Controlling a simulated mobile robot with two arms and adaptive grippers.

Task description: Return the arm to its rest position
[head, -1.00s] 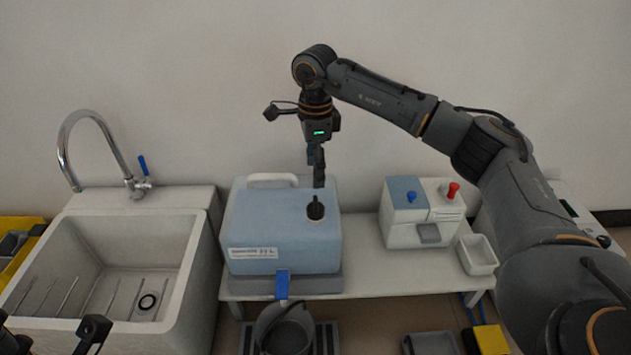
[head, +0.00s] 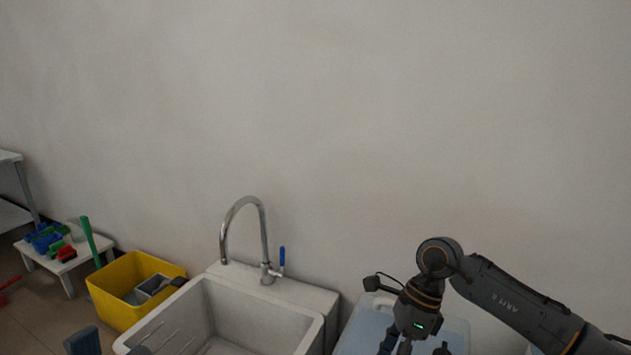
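My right arm (head: 520,300) comes in from the right. Its gripper (head: 412,347) points down in front of the light blue tank (head: 362,326) in the picture and covers part of it. Its fingertips are cut off by the bottom edge, so I cannot tell whether it is open or holds anything. My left gripper (head: 112,346) shows only as two dark fingertips at the bottom left edge. They are apart with nothing visible between them. The rest of the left arm is out of view.
A white sink (head: 262,322) with a curved tap (head: 264,235) stands left of the tank. Left of it are a yellow bin (head: 118,306) with grey items and a low white stand (head: 88,256) with coloured items. The wall behind is bare.

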